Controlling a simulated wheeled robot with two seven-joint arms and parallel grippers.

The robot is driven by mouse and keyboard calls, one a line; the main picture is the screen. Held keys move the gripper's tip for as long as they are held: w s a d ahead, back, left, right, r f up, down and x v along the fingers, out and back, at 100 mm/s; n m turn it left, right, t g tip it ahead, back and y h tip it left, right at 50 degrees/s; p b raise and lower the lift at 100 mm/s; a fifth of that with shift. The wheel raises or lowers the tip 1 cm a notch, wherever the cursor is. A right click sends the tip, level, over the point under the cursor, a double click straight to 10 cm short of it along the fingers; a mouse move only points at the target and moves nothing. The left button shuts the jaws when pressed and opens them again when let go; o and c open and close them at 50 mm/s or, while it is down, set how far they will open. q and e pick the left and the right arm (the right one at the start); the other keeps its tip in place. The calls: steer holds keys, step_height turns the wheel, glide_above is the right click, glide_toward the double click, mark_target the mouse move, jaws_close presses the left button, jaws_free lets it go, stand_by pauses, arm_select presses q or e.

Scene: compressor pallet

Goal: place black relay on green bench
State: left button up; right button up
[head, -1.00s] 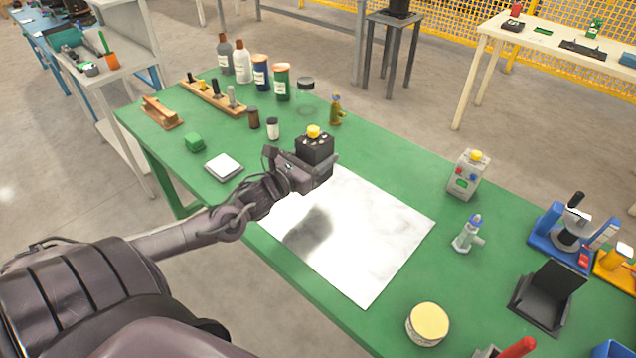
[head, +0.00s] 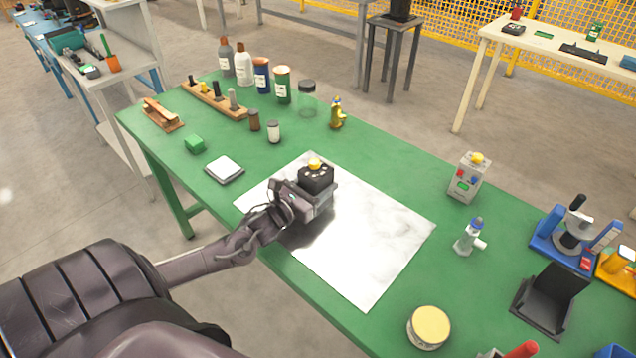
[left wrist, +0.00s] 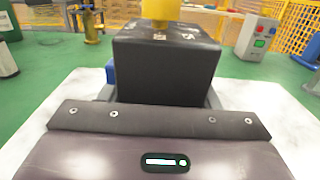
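The black relay (head: 316,177) is a black block with a yellow top, and it is upright in my left gripper (head: 318,194). The left wrist view shows the relay (left wrist: 166,68) close up between the gripper's fingers. The gripper is over the white marble-like sheet on the green bench (head: 400,165), low and near the sheet's far left part. I cannot tell whether the relay touches the sheet. My right gripper is not in view.
The white sheet (head: 375,250) is otherwise bare. Bottles and jars stand behind. A grey button box (head: 468,178), a small grey valve-like part (head: 469,237) and a round tin (head: 428,327) stand to the right.

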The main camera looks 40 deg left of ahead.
arm_select(q)
steer(key=o, duration=0.4)
steer(key=shift+s+r, duration=0.1)
steer(key=s, duration=0.8)
steer(key=s+a, duration=0.1)
steer(key=s, duration=0.2)
steer(key=shift+s, duration=0.4)
